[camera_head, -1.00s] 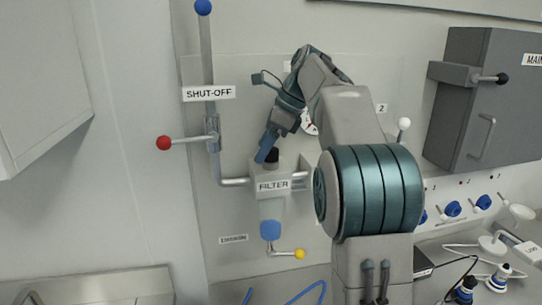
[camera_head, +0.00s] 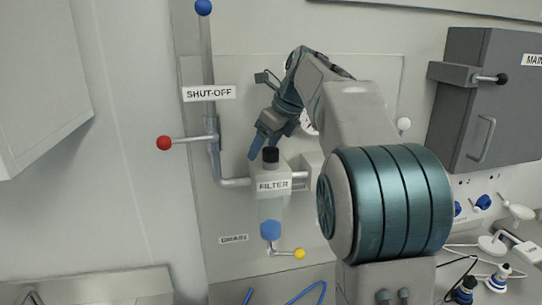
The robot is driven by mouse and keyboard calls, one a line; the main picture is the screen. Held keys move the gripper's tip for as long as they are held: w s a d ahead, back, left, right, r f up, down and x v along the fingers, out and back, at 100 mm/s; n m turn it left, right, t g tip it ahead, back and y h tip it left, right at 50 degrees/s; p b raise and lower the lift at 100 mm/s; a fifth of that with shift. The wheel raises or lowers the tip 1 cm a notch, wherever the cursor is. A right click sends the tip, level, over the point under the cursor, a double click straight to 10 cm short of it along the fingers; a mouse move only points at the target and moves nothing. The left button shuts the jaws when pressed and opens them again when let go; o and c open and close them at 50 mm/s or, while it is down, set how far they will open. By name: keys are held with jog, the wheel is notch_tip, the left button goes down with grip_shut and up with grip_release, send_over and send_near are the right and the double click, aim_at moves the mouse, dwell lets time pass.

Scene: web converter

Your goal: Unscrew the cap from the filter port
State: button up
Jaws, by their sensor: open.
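The black cap (camera_head: 270,154) stands upright on top of the filter housing (camera_head: 273,185), which carries the label FILTER. A clear bowl with a blue lower end (camera_head: 270,230) hangs below the housing. My gripper (camera_head: 262,150) is just above and around the height of the cap in the picture, its blue fingers pointing down and to the left. The fingers are open and nothing shows between them. One finger shows left of the cap. I cannot tell whether a finger touches the cap.
A red-knobbed lever (camera_head: 164,143) sticks out left of the shut-off pipe. A yellow-knobbed drain lever (camera_head: 299,254) is below the filter. A grey cabinet (camera_head: 485,100) hangs at right. My arm covers part of the panel right of the filter.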

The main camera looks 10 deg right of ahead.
grip_shut()
jog(key=shift+s+a+n+g+y, duration=0.1)
jog(key=shift+n+g+y, duration=0.25)
jog(key=shift+n, duration=0.65)
jog(key=shift+s+a+n+g+y, duration=0.15)
jog(key=shift+n+g, duration=0.4)
jog(key=shift+n, duration=0.45)
jog(key=shift+d, duration=0.1)
